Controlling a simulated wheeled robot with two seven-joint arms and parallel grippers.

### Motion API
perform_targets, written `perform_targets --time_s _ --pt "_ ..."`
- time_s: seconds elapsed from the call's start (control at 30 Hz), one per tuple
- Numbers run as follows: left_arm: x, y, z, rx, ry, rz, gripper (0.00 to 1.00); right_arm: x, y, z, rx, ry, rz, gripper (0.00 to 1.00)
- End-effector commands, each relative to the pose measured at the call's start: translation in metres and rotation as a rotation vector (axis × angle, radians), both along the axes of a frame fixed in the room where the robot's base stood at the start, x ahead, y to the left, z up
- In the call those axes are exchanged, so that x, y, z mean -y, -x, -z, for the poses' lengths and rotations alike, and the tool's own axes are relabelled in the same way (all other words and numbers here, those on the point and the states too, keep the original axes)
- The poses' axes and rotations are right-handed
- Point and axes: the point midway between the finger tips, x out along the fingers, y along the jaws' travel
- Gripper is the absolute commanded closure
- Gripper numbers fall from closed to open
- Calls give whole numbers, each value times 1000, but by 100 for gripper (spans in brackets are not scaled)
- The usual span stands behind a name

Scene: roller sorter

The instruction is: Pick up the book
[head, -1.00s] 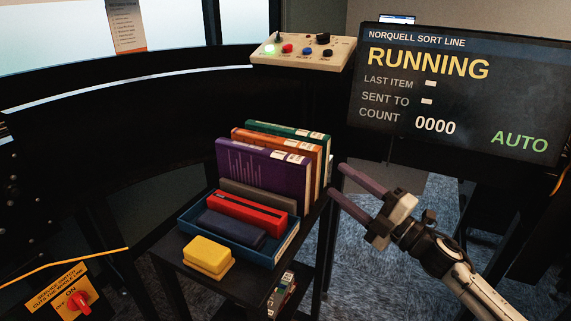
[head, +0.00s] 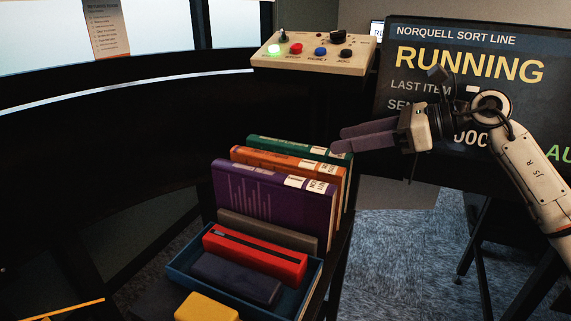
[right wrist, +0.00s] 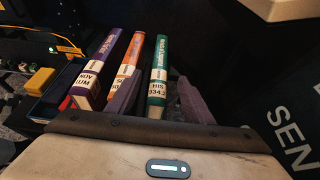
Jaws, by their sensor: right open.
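Three books stand upright in a row on a dark stand: a purple book (head: 262,205), an orange book (head: 285,165) and a green book (head: 290,146) at the back. Each has a white spine label. My right gripper (head: 336,140) is open and empty at the right end of the green book. In the right wrist view, the green book (right wrist: 159,75) lies between the two finger lines, with the orange book (right wrist: 127,68) and purple book (right wrist: 97,72) to the left. Whether the fingers touch a book I cannot tell. My left gripper is not in view.
A blue tray (head: 178,278) in front of the books holds a red case (head: 254,252) and a dark case. A yellow block (head: 206,308) sits nearer. A button panel (head: 312,58) is behind the books. A screen reading RUNNING (head: 470,66) stands behind my right arm.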

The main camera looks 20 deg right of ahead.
Motion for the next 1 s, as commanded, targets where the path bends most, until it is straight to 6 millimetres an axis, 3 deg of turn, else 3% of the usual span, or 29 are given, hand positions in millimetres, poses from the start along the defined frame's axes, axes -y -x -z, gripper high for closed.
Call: perform_targets --time_s 0.8,1.0 --pt "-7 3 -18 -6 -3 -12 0 -61 -63 42 -1 -7 -1 53" --pt "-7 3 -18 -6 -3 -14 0 -64 -68 47 -1 -3 0 53"
